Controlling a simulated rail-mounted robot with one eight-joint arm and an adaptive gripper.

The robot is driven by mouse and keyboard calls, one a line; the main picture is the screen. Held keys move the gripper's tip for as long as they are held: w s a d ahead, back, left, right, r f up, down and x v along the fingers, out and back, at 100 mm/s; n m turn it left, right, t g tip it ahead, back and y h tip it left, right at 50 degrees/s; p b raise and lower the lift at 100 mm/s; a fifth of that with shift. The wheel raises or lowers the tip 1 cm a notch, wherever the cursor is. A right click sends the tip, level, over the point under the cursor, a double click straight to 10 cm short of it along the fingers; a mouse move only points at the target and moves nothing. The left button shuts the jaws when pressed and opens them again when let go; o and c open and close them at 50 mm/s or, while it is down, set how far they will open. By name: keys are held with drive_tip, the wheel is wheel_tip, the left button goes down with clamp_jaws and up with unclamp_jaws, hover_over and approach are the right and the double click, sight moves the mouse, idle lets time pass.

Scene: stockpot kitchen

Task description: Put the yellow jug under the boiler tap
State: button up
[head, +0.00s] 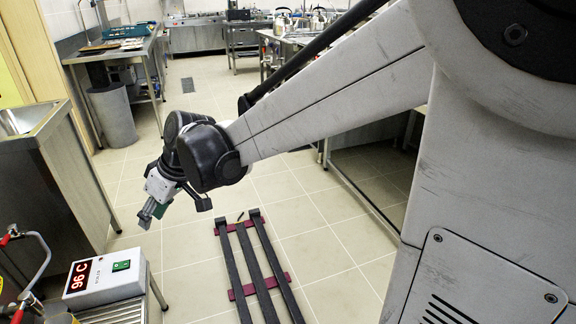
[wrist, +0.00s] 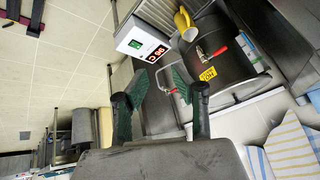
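The yellow jug (wrist: 183,22) shows small in the wrist view, between the control box and the dark boiler (wrist: 232,65); I cannot tell whether it is upright. It is not clearly visible in the head view. The boiler has a tap with a red handle (wrist: 218,50) and a yellow HOT label (wrist: 208,74). In the head view a red-handled metal tap (head: 12,236) shows at the left edge. My gripper (head: 148,212) is over the floor, right of the steel counter. In the wrist view its green-padded fingers (wrist: 160,78) are apart, with nothing held, away from the jug.
The white control box (head: 103,278) reads 96 C on a steel stand at lower left; it also shows in the wrist view (wrist: 143,40). A steel sink counter (head: 45,180) stands at left. A black-railed rack (head: 262,275) lies on the floor. A striped cloth (wrist: 292,148) is at lower right in the wrist view.

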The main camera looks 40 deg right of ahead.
drive_tip(key=s+d+r+m+t+h, duration=0.1)
drive_tip(key=s+d+m+h, duration=0.1)
drive_tip(key=s+d, duration=0.4)
drive_tip(key=s+d+r+m+t+h, duration=0.1)
drive_tip(key=s+d+m, duration=0.4)
drive_tip(key=s, duration=0.9)
drive_tip(key=shift+s+d+t+h, duration=0.4)
drive_tip(key=shift+d+t+h, duration=0.25)
drive_tip(key=shift+h, duration=0.45)
drive_tip(key=shift+a+r, duration=0.1)
wheel_tip(320, 180, up, 14)
drive_tip(key=p, duration=1.4)
drive_tip(key=shift+r, duration=0.15)
